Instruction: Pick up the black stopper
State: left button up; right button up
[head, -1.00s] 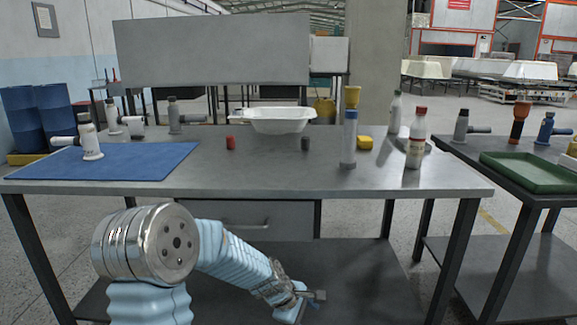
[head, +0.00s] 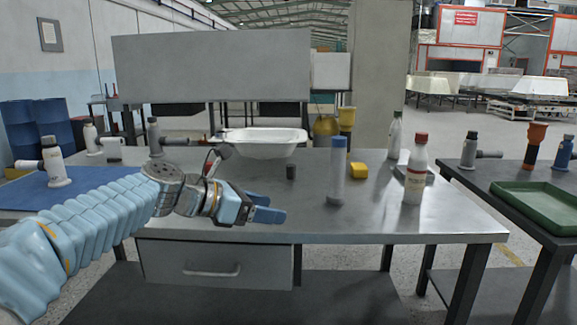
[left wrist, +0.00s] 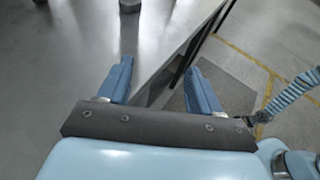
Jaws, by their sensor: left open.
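A dark cylinder, seemingly the stopper (left wrist: 129,6), is cut off by the top edge there. A blue ribbed arm, seemingly my right one, shows at the right; its gripper is too small to read.
A white tub shell (head: 265,142) stands behind the stopper. To the right are a blue-capped clear bottle (head: 338,175), a yellow block (head: 358,171) and a red-capped white bottle (head: 415,172). A blue mat (head: 28,196) with grey fittings lies left.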

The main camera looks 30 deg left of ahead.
aim_at(291, 168)
jog(key=i+j, duration=0.8)
jog(key=j, duration=0.2)
